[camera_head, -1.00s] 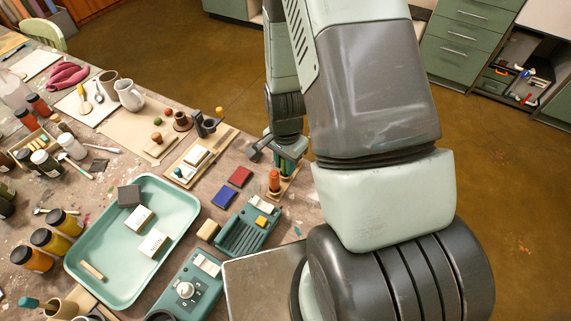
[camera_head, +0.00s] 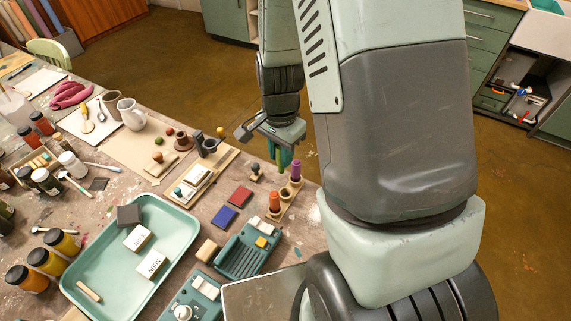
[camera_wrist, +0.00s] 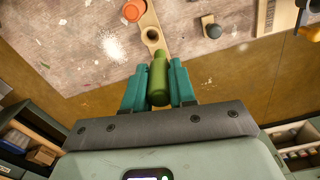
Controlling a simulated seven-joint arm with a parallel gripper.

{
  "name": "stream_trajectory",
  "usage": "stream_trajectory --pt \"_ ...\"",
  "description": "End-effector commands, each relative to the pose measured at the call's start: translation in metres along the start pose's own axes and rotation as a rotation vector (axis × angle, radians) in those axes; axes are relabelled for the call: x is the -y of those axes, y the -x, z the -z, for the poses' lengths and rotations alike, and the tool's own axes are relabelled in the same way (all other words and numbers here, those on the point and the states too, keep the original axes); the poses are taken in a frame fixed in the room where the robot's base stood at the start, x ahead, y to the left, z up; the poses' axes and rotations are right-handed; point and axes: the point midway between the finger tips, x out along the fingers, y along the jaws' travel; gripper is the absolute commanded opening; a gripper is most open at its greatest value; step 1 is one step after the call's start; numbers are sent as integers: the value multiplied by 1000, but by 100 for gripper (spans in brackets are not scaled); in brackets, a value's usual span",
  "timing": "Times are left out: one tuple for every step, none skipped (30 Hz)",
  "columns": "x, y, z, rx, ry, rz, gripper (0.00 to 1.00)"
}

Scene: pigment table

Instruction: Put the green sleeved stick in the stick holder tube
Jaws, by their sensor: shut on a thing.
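My gripper (camera_head: 283,156) is shut on the green sleeved stick (camera_wrist: 158,80), which sits between its two teal fingers in the wrist view. In the head view it hangs above and beyond the stick holder. The holder is a narrow wooden strip with round tubes. An orange stick (camera_head: 275,202) and a purple stick (camera_head: 296,171) stand upright in it. An open tube (camera_wrist: 152,37) with a dark hole shows in the wrist view, just past the green stick's end. The stick appears apart from it. The purple stick is not visible in the wrist view.
A dark-knobbed stamp (camera_head: 256,172) stands left of the holder. Red (camera_head: 239,196) and blue (camera_head: 223,217) pads and a teal ridged tray (camera_head: 240,258) lie nearby. The table edge runs close behind the holder, with open floor beyond.

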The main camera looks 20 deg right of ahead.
Motion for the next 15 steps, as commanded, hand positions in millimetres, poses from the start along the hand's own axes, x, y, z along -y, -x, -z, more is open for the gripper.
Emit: stream_trajectory --pt "16 2 2 -2 6 4 0" --pt "26 2 4 -2 6 4 0" --pt "42 3 5 -2 7 5 0" --pt "55 4 6 -2 6 5 0" --pt "69 4 5 -2 7 4 0" --pt "87 5 5 -2 6 4 0" --pt "102 7 4 -2 7 5 0" --pt "115 8 2 -1 6 4 0" --pt "132 10 0 -1 5 4 0" --pt "145 11 -3 -1 7 3 0" --pt "157 12 -6 -1 5 4 0" --pt "171 14 -10 -1 6 3 0" --pt "181 16 -13 -1 5 3 0" --pt "190 17 -16 0 6 2 0" --pt "201 19 -20 -1 5 2 0"
